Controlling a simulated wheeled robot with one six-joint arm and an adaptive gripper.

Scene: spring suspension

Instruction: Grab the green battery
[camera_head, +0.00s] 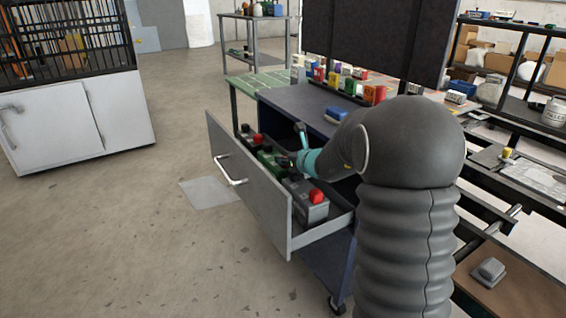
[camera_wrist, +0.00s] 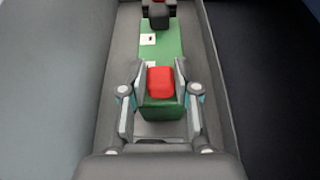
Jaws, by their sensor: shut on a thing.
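The green battery (camera_head: 269,161) sits in the open drawer, between two darker batteries and partly hidden by my gripper. In the wrist view the green battery (camera_wrist: 172,42) runs lengthwise along the drawer, with a red cap (camera_wrist: 160,82) at its near end and a dark cap (camera_wrist: 159,17) farther off. My gripper (camera_wrist: 158,72) is shut on the green battery at its red-capped end, one finger on each side. In the head view my gripper (camera_head: 291,160) reaches down into the drawer from the right. I cannot tell whether the battery is lifted.
The open drawer (camera_head: 244,193) sticks out from a dark blue workbench (camera_head: 300,108). A grey battery with a red cap (camera_head: 309,203) lies at its near end, and a dark battery (camera_head: 246,140) at its far end. Drawer walls flank my gripper. Open floor lies left.

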